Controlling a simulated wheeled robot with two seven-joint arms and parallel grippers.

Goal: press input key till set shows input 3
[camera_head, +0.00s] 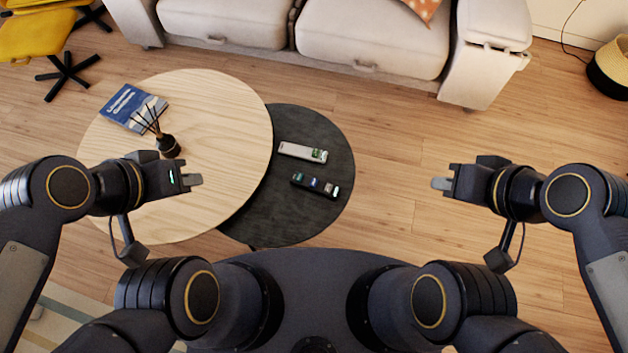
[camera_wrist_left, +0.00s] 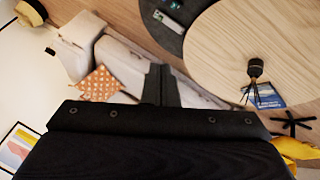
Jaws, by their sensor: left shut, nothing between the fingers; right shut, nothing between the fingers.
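Two slim devices lie on the dark round table (camera_head: 262,215). One is a white bar (camera_head: 292,148) with a green patch at its right end. The other is a black bar (camera_head: 315,186) with several small coloured patches, nearer to me. I cannot read an input number or make out an input key on either. The white bar also shows in the left wrist view (camera_wrist_left: 167,21). My left gripper (camera_head: 194,180) is shut and empty over the pale wooden table, left of both devices. My right gripper (camera_head: 440,184) is shut and empty over the floor, right of the dark table.
The pale round table (camera_head: 225,110) overlaps the dark one at left. It holds a blue book (camera_head: 125,104) and a dark reed diffuser (camera_head: 167,146) near my left gripper. A light sofa (camera_head: 370,45) stands behind. Floor right of the tables is clear.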

